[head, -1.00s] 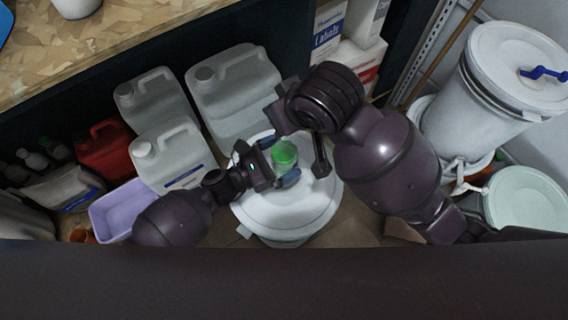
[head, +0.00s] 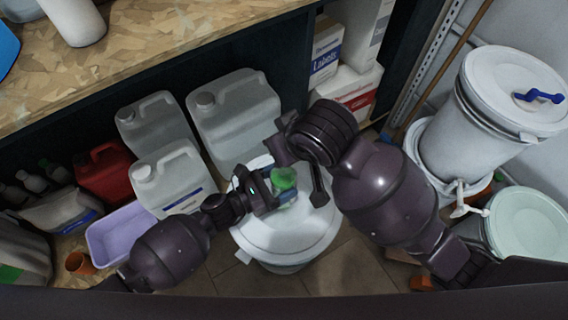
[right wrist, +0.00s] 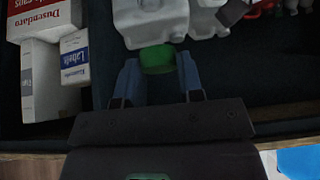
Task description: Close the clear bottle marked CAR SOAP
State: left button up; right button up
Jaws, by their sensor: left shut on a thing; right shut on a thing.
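A green cap (head: 284,178) shows above the white drum lid, in front of my left gripper. The small clear bottle (head: 285,198) shows just below the cap; its label is not readable. My left gripper (head: 277,190) comes in from the left and is shut on the bottle. My right gripper's fingers are hidden in the head view behind its wrist. In the right wrist view my right gripper (right wrist: 159,72) has its blue fingers on both sides of the green cap (right wrist: 157,58) and is shut on it. I cannot tell whether the cap is seated on the bottle's neck.
A white lidded drum (head: 285,245) stands below both grippers. White jerry cans (head: 235,110), a red can (head: 103,172) and a lilac tub (head: 122,235) stand to the left. A large white drum (head: 495,110) stands at the right. A wooden bench (head: 150,45) is at the upper left.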

jog(key=shift+f, duration=1.65)
jog(key=shift+f, duration=0.1)
jog(key=shift+f, duration=0.8)
jog(key=shift+f, duration=0.55)
pick_arm(q)
jog(key=c, duration=0.4)
pick_arm(e)
jog(key=m, duration=0.1)
jog(key=m+h, duration=0.1)
jog(key=m, duration=0.1)
jog(key=shift+s+a+t+h, duration=0.1)
jog(key=shift+a+t+h, duration=0.15)
jog(key=shift+t+h, duration=0.15)
jog(key=m+h, duration=0.1)
jog(key=m, duration=0.2)
jog(key=shift+d+h, duration=0.1)
jog(key=shift+h, duration=0.3)
jog(key=o, duration=0.9)
